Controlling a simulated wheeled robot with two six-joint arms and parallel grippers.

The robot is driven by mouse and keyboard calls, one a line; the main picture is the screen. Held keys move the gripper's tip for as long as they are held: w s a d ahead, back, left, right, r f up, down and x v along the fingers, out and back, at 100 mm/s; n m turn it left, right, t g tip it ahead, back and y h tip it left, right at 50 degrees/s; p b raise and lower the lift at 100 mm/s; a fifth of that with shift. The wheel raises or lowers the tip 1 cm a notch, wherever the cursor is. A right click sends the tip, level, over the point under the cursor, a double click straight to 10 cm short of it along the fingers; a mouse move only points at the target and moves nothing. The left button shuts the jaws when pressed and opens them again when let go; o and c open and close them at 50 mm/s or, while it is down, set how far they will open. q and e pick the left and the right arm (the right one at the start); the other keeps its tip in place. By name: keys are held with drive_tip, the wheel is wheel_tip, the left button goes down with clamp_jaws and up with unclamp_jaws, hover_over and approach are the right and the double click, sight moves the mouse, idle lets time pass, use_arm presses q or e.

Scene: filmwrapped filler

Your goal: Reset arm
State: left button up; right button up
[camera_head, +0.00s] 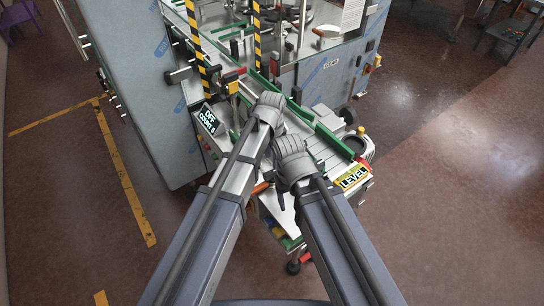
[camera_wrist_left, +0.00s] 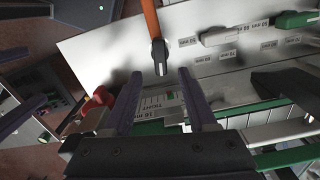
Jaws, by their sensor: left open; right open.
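My left arm ends in a grey wrist over the machine in the head view, with its left gripper (camera_head: 268,112) mostly hidden beneath it. In the left wrist view the left gripper (camera_wrist_left: 160,98) is open, its two dark fingers apart with nothing held between them. A white panel with printed labels (camera_wrist_left: 225,65) lies beyond the fingers. An orange-handled tool with a dark end (camera_wrist_left: 154,35) is just past the fingertips. My right gripper (camera_head: 288,180) is lower in the head view, largely hidden by its own wrist; no held object shows.
The filler machine has a large film-covered cabinet (camera_head: 135,90), green rails (camera_head: 334,141) and black-yellow striped posts (camera_head: 197,45). A counter display (camera_head: 207,119) and a yellow LEVEL sign (camera_head: 353,177) stand close to the wrists. Open floor (camera_head: 460,210) lies to the right.

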use_arm(q)
drive_tip(key=shift+r, duration=0.25)
use_arm(e)
drive_tip(key=shift+r, duration=0.2)
use_arm(q)
drive_tip(key=s+a+n, duration=0.5)
drive_tip(key=a+n, duration=0.1)
drive_tip(key=a, duration=0.3)
drive_tip(key=s+a+n, duration=0.6)
drive_tip(key=a+n, duration=0.1)
drive_tip(key=a, duration=0.1)
use_arm(e)
wheel_tip(320, 180, down, 9)
drive_tip(key=b, duration=0.8)
drive_tip(key=shift+r+b, duration=0.15)
drive_tip(key=shift+b, duration=0.2)
use_arm(q)
drive_tip(key=s+d+f+m+y, duration=0.1)
drive_tip(key=s+d+f+m, duration=0.3)
drive_tip(key=d+f, duration=0.4)
drive_tip(key=s+d, duration=0.1)
drive_tip(key=d, duration=0.2)
drive_tip(key=shift+s+f, duration=0.15)
drive_tip(key=shift+f, duration=0.15)
use_arm(e)
drive_tip(key=shift+a, duration=0.1)
